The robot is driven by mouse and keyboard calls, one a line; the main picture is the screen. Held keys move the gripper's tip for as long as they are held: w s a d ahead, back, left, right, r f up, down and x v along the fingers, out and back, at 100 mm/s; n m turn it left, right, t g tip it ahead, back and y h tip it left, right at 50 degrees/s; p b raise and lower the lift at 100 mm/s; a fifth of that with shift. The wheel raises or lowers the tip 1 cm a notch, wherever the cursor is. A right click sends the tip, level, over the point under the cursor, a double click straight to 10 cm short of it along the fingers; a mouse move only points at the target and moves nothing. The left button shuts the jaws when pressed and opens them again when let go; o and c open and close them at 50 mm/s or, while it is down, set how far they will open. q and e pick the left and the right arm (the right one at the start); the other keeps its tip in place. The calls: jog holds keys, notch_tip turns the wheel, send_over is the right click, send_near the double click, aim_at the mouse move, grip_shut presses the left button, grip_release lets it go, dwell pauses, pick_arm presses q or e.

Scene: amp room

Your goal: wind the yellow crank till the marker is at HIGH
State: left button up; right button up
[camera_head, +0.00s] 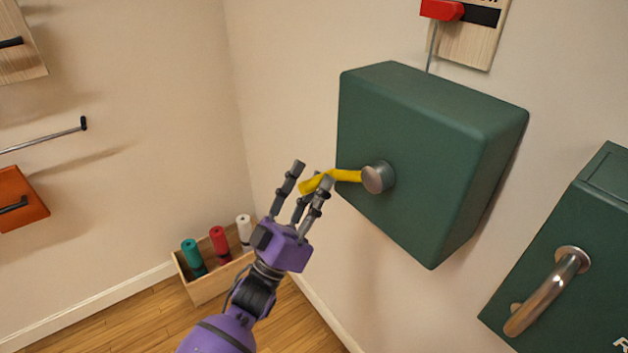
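The yellow crank (345,175) sticks out to the left from a round metal hub (377,177) on the front of a dark green box (425,135) on the wall. My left gripper (311,176) is at the crank's handle end, its fingers spread apart. One finger passes in front of the handle and another is to its left; I cannot tell if they touch it. The red marker (441,10) sits at the left of a black slot on a wooden board (468,45) above the box. The board's lettering is cut off. My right gripper is not in view.
A second green box (590,225) with a metal handle (545,295) is on the wall at lower right. A wooden bin (208,285) with several coloured rolls stands on the floor in the corner. A metal rod (45,138) and an orange panel (22,200) are on the left wall.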

pick_arm(q)
jog(key=shift+w, duration=0.15)
jog(key=shift+c, duration=0.5)
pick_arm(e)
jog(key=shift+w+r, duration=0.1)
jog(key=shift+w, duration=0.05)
pick_arm(q)
grip_shut()
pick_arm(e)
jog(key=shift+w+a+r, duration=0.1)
pick_arm(q)
jog(key=shift+w+r+m+h, duration=0.1)
jog(key=shift+r+m+h, duration=0.4)
jog(key=shift+m, duration=0.2)
